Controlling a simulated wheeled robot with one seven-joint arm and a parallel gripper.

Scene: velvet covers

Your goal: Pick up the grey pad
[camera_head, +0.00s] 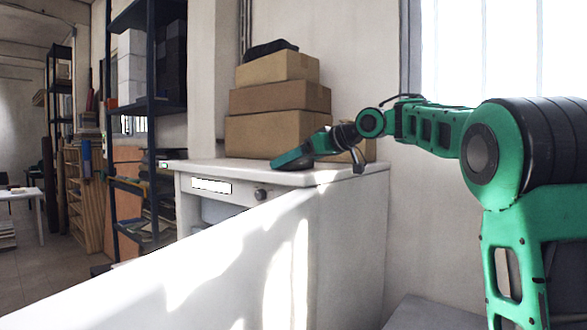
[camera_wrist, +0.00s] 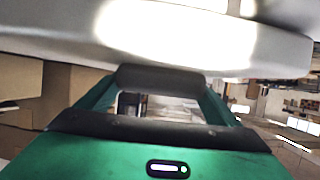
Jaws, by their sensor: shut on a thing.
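My gripper (camera_head: 292,159) is low over the white cabinet top (camera_head: 222,167), in front of the stacked boxes, with its green body tilted down to the left. In the wrist view, its two green fingers reach up to a dark grey, rounded bar (camera_wrist: 160,78), which I take for the grey pad. The gripper is shut on it. The pad's far side is hidden, and I cannot make the pad out in the head view. The pale surface right behind it in the wrist view looks like the cabinet top. I cannot tell whether the pad touches it.
Three cardboard boxes (camera_head: 275,100) are stacked behind my gripper, with a black item (camera_head: 270,49) on top. A dark shelf rack (camera_head: 150,105) stands to the left. A white panel (camera_head: 240,265) fills the foreground. The cabinet top's left part is clear.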

